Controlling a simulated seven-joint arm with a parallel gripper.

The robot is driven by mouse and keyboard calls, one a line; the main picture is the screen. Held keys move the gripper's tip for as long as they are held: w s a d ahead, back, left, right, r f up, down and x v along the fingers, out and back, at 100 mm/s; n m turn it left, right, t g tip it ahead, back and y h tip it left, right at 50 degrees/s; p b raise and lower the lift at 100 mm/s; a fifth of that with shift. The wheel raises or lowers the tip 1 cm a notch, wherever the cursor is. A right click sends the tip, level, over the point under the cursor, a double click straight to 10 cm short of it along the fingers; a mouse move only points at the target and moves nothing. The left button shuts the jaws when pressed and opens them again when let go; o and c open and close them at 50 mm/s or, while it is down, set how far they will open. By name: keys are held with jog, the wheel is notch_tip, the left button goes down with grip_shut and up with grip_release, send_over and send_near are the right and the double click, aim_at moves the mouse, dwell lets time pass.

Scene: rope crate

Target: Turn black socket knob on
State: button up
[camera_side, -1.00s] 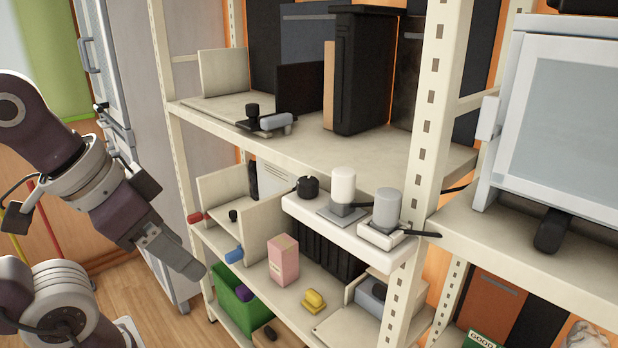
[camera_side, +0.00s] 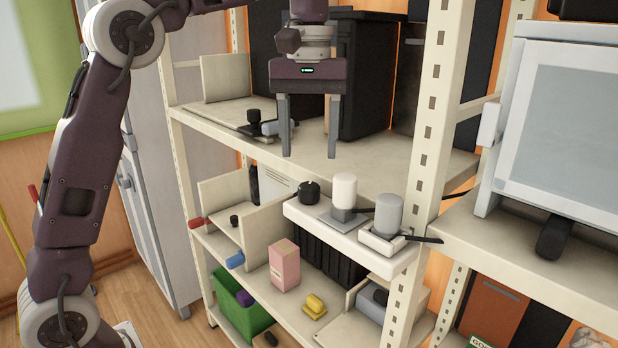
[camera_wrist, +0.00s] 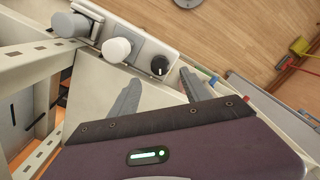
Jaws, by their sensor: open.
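The black socket knob (camera_side: 308,191) is a short round dial at the left end of a white panel (camera_side: 352,240) fixed to the front of the shelf. In the wrist view the knob (camera_wrist: 159,65) has a pale pointer mark and lies beyond my fingertips, nearer the right one. The wrist view shows both fingers (camera_wrist: 158,90) spread apart. The gripper touches neither the knob nor the panel.
A white cylinder (camera_side: 344,190) and a grey cylinder (camera_side: 388,213) stand on the panel right of the knob. A shelf post (camera_side: 436,110) rises close on the right. The upper shelf (camera_side: 390,160) holds a tall black case (camera_side: 372,75). A pink box (camera_side: 284,265) sits below.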

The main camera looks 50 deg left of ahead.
aim_at(309, 184)
notch_tip(309, 184, down, 7)
jog(key=shift+r, duration=0.1)
grip_shut()
dwell(0.3)
jog(key=shift+m, duration=0.4)
jog(key=m, duration=0.5)
jog(key=shift+m, duration=0.3)
jog(key=m, duration=0.5)
jog(key=shift+r, duration=0.1)
jog(key=shift+m, duration=0.4)
grip_release()
